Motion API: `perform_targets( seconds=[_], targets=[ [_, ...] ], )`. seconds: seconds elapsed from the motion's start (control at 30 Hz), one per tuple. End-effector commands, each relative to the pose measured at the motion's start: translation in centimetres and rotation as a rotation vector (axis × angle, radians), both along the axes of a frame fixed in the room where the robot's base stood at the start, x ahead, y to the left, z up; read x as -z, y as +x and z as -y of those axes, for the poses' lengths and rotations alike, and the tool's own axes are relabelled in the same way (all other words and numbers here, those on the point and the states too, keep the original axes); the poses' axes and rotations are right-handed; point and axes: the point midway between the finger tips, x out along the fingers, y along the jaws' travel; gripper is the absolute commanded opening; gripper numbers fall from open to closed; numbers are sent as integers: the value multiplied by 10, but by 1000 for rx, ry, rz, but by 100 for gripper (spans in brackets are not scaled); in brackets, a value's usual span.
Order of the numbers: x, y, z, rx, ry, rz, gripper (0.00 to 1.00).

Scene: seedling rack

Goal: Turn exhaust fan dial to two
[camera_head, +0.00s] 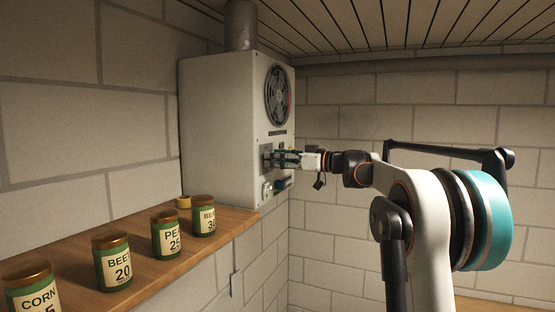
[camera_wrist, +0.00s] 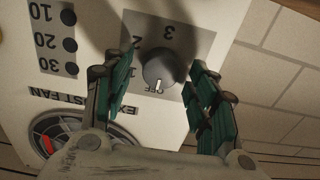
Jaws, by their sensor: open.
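The exhaust fan dial (camera_wrist: 159,69) is a round grey knob on a grey plate in the wrist view. Its white mark points down in the picture, toward the OFF label. My gripper (camera_wrist: 165,88) is open, with one green-padded finger on each side of the dial. Gaps show between fingers and knob.
A round fan (camera_head: 277,96) sits above the dial. Small controls (camera_head: 275,187) sit below my gripper in the head view. A wooden shelf (camera_head: 150,259) holds several green cans, such as the BEET 20 can (camera_head: 112,258). Buttons marked 10, 20 and 30 (camera_wrist: 70,43) are left of the dial.

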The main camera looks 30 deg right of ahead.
Motion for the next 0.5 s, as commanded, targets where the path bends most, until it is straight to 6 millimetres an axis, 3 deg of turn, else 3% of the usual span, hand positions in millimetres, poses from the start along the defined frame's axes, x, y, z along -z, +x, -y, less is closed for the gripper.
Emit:
perform_targets(
  seconds=[0.07,0.23,0.5],
  targets=[
    [0,0,0,0,0,0,48],
    [0,0,0,0,0,0,10],
    [0,0,0,0,8,-6,9]
  ],
)
